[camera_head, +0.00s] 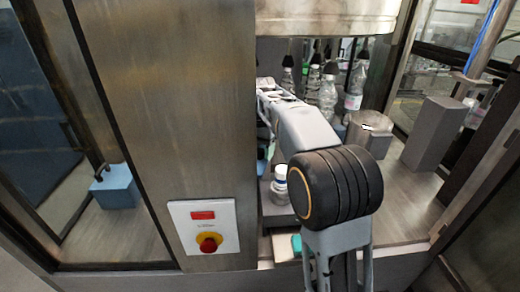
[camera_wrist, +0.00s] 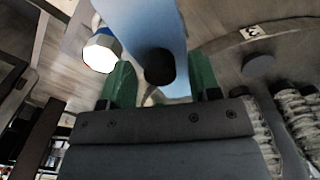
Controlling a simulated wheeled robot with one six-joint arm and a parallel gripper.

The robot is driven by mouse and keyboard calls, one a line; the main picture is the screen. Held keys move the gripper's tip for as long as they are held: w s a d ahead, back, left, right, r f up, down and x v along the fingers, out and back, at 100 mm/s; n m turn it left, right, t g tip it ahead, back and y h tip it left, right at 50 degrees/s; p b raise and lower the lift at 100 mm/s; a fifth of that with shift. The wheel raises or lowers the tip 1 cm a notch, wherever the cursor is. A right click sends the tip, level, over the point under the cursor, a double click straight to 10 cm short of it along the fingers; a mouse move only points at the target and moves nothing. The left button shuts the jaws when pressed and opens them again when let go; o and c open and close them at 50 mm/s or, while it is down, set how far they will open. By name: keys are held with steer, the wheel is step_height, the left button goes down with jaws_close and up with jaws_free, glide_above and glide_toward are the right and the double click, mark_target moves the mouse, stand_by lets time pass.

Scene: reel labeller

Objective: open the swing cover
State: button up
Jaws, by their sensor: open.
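A light-blue panel (camera_wrist: 150,22) with a round black knob (camera_wrist: 159,66) fills the upper middle of the wrist view. It looks like the swing cover, but its hinge and full outline are out of view. My gripper (camera_wrist: 160,80) is open, with one green finger on each side of the knob. I cannot tell whether either finger touches it. In the head view my arm reaches into the machine, and the grey steel post hides the gripper and most of the panel.
The steel post (camera_head: 175,110) stands left of my arm and carries a red stop button (camera_head: 208,243). Several clear bottles (camera_head: 328,95) stand behind. A blue box (camera_head: 116,190) with a dark handle sits at the left.

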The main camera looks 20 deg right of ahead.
steer(key=shift+f, duration=0.1)
jaws_close()
stand_by(0.6)
